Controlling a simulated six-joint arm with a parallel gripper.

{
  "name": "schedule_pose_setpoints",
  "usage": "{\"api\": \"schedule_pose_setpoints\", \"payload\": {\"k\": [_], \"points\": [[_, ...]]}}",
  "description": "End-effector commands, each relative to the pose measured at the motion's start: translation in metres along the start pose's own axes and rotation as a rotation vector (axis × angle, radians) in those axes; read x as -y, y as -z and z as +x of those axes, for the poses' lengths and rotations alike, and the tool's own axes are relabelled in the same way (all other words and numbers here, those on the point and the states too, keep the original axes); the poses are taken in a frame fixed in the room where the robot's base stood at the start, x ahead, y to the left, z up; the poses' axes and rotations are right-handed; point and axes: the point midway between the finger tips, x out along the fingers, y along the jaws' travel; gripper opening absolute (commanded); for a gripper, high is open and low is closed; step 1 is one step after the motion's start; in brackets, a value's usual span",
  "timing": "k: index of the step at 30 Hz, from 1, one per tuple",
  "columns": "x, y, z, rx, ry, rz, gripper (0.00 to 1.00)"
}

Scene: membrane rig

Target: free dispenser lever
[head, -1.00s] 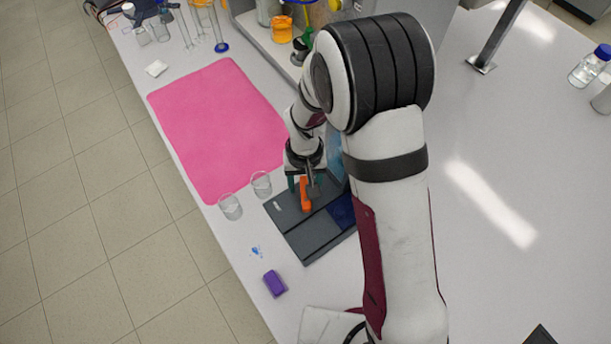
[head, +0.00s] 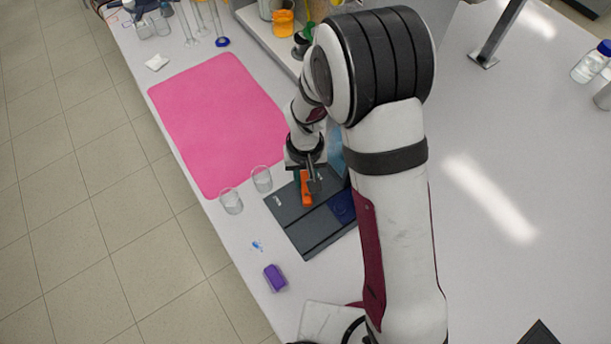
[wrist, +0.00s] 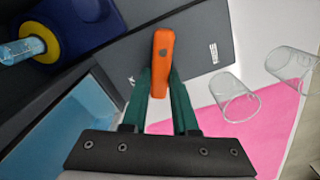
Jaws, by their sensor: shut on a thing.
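The orange lever (head: 306,188) stands out on the dark grey rig (head: 286,208). In the wrist view the lever (wrist: 162,60) lies upright in the picture, with its lower part between the green fingers. My gripper (wrist: 161,82) is shut on the lever, one finger on each side. In the head view my gripper (head: 306,172) is over the rig, with its fingers mostly hidden by the wrist. The wrist view shows the rig's grey surface (wrist: 200,42) behind the lever and a dark blue and yellow round part (wrist: 75,25) at upper left.
Two clear beakers (head: 231,201) (head: 261,179) stand close to the rig's left, by the pink mat (head: 215,125). A purple block (head: 275,278) lies near the front edge. A shelf with bottles is behind. The table at right is mostly clear.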

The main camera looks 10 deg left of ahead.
Motion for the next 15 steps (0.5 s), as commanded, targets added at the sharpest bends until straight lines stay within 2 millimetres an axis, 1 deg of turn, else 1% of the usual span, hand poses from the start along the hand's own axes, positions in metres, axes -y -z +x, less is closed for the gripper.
{"api": "schedule_pose_setpoints", "payload": {"k": [8,15], "points": [[0.005,-0.001,0.0,0.001,0.001,-0.159,0.0],[0.013,-0.003,0.0,0.001,0.001,-0.383,0.0]]}}
